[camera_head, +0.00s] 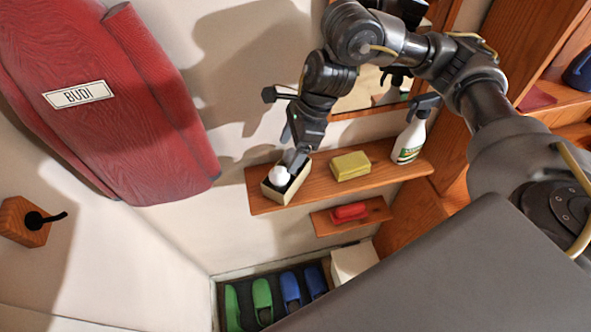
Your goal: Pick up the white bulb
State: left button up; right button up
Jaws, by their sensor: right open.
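The white bulb (279,176) sits in a small pale open box (277,193) at the left end of a wooden wall shelf (320,182). My right gripper (294,160) reaches down from above and is open, with its fingertips right beside the bulb at the box. A finger covers part of the bulb's right side, and I cannot tell whether it touches the bulb. My left gripper is not in view.
A yellow sponge-like block (351,165) and a white spray bottle (409,140) stand on the same shelf. A red object (349,212) lies on a smaller shelf below. Green and blue slippers (262,297) lie on the floor.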

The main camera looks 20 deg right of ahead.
aim_at(283, 169)
jog(key=shift+x, duration=1)
jog(key=shift+s+a+f, duration=0.1)
jog(key=shift+a, duration=0.05)
jog(key=shift+s+f+p, duration=0.1)
jog(key=shift+f+p, duration=0.3)
jog(key=shift+p, duration=0.15)
jog(key=p+x, duration=0.2)
jog(key=x, duration=0.1)
jog(key=shift+s+f, duration=0.1)
jog(key=shift+f, duration=0.05)
jog(key=shift+a+f, duration=0.15)
jog(key=shift+f, duration=0.45)
jog(key=c, duration=0.6)
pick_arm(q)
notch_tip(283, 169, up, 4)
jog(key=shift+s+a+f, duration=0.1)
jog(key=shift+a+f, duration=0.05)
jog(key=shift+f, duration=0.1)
pick_arm(e)
jog(key=shift+c, duration=1.1)
